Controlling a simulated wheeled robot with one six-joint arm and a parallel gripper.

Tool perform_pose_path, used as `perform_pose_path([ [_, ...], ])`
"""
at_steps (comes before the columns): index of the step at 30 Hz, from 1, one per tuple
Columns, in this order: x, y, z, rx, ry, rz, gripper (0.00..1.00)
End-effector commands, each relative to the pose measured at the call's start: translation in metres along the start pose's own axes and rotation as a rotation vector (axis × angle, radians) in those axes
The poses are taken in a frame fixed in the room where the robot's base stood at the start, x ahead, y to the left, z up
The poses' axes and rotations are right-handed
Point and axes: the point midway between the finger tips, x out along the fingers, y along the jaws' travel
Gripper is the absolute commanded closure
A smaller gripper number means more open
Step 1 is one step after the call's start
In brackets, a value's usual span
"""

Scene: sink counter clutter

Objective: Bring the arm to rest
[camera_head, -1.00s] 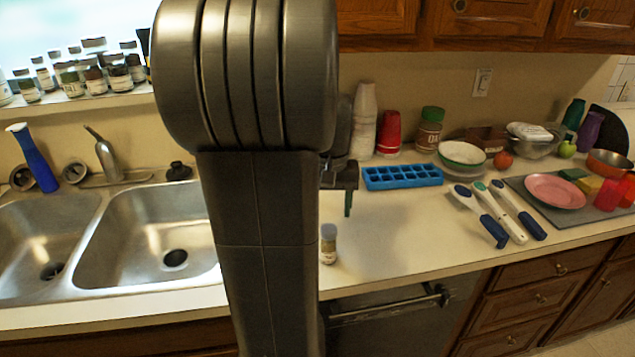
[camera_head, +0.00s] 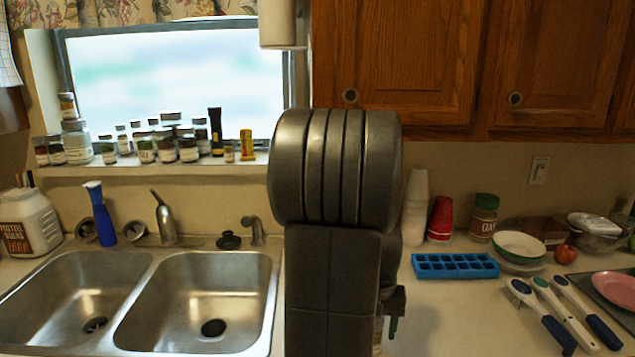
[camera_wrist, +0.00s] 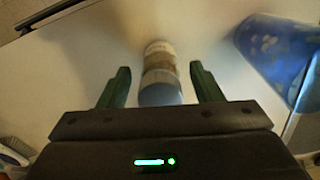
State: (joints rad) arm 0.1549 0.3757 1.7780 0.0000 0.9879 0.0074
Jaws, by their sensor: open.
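My arm stands upright in the middle of the head view and hides part of the counter. My gripper (camera_wrist: 160,88) is open in the wrist view, its two green fingers apart. A small jar (camera_wrist: 160,72) with a pale label shows in the wrist view, in line with the gap between the fingers. I cannot tell how far below the fingertips it is. In the head view the gripper shows only partly at my arm's right side, and the jar is almost wholly hidden there.
A double sink (camera_head: 195,315) lies left of my arm. Jars line the window sill (camera_head: 185,167). Wooden cabinets (camera_head: 420,60) hang above. Counter in front of the ice tray is clear.

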Motion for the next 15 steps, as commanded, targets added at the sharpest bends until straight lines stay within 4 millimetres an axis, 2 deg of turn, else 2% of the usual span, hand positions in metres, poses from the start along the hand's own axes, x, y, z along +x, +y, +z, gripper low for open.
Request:
perform_pose_path([
  [5, -0.0059, 0.0, -0.0004, 0.0, 0.001, 0.0, 0.41],
  [15, -0.0032, 0.0, -0.0001, 0.0, -0.001, 0.0, 0.41],
])
